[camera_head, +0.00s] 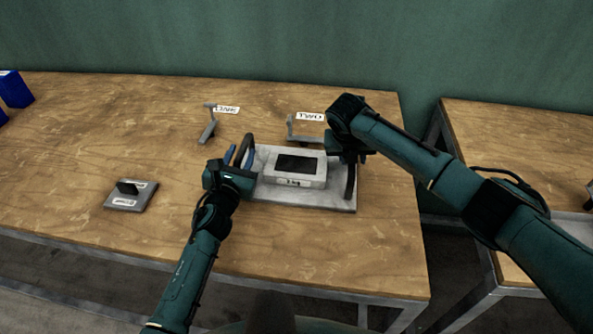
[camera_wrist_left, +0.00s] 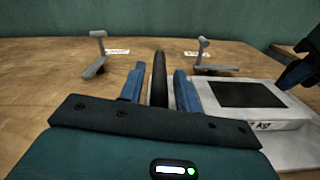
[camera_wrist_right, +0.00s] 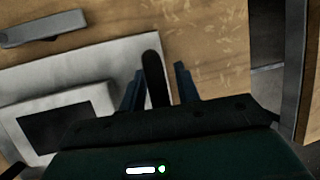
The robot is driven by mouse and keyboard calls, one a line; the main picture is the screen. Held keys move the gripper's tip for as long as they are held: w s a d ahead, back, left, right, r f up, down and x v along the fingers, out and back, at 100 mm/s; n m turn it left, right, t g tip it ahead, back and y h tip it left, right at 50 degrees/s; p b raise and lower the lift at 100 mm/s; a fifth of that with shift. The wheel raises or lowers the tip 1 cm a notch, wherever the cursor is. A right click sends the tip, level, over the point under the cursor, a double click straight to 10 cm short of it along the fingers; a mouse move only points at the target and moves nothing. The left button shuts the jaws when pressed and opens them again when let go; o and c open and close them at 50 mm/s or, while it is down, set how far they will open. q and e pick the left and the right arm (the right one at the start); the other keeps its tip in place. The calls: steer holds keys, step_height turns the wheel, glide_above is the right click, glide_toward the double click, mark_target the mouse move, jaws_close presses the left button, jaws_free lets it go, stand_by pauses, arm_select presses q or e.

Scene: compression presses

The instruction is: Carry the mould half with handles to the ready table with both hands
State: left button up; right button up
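The mould half (camera_head: 300,196) is a grey plate with a raised block, a dark recess and an upright black handle at each end. It lies flat on the wooden table. My left gripper (camera_head: 240,157) is at its left handle; in the left wrist view the blue fingers stand either side of this handle (camera_wrist_left: 159,80), with gaps showing. My right gripper (camera_head: 350,158) is over the right handle (camera_head: 350,182); in the right wrist view its fingers straddle that handle (camera_wrist_right: 155,80), with a gap on the right side. Its fingertips are mostly hidden in the head view.
A second wooden table (camera_head: 520,135) stands to the right across a gap; I cannot tell whether it is the ready table. Two grey brackets (camera_head: 208,130) (camera_head: 303,135) with labels stand behind the mould half. A small grey plate (camera_head: 131,196) lies left. Blue bins (camera_head: 15,90) stand far left.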

arm_select(q)
jaws_close()
arm_select(e)
jaws_close()
steer(key=shift+w+d+r, duration=0.1)
steer(key=shift+d, duration=0.05)
stand_by(0.6)
